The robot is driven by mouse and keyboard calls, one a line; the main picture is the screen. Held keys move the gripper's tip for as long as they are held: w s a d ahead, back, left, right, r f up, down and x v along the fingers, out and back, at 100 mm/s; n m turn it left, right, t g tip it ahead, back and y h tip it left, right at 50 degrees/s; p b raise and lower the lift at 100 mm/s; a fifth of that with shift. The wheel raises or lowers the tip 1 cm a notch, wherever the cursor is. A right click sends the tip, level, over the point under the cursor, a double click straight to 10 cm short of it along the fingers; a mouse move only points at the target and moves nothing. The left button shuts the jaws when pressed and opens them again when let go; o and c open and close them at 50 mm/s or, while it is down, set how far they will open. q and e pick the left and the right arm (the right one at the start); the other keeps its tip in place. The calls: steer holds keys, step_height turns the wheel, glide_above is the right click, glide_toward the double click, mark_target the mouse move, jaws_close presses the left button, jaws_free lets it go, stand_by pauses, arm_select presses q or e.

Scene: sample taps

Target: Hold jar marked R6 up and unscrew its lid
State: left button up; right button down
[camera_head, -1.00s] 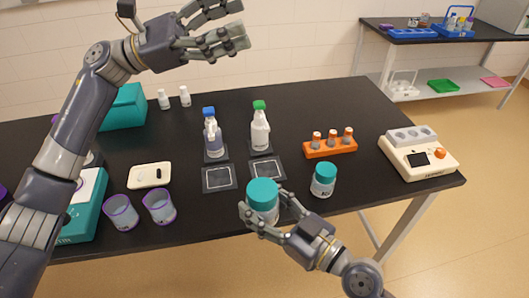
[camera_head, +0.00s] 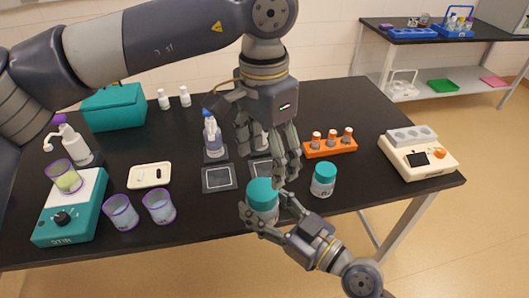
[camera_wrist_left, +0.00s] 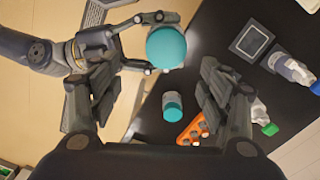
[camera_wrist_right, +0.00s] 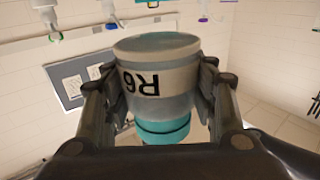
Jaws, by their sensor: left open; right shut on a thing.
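The jar marked R6 (camera_wrist_right: 150,85), a white jar with a teal lid (camera_head: 262,191), is held above the table's front edge by my right gripper (camera_head: 263,210). The right gripper's fingers are shut on its body, and the R6 label shows in the right wrist view. My left gripper (camera_head: 270,165) is open and empty, pointing down, just above and behind the lid in the head view. In the left wrist view the lid (camera_wrist_left: 166,47) lies beyond the open fingers, apart from them. The lid sits on the jar.
A second teal-lidded jar (camera_head: 323,180) stands right of the held jar. An orange rack (camera_head: 330,147) with vials and a cream device (camera_head: 418,153) are further right. Bottles (camera_head: 212,137), purple-rimmed cups (camera_head: 159,206), a white tray (camera_head: 150,175) and a teal stirrer (camera_head: 70,212) are left.

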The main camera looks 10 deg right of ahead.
mark_target(264, 189)
arm_select(q)
steer(key=shift+a+f, duration=0.15)
steer(key=shift+f, duration=0.05)
steer(key=shift+f+y, duration=0.3)
steer(key=shift+f, duration=0.1)
step_height(264, 189, down, 7)
steer(key=shift+w+r, duration=0.1)
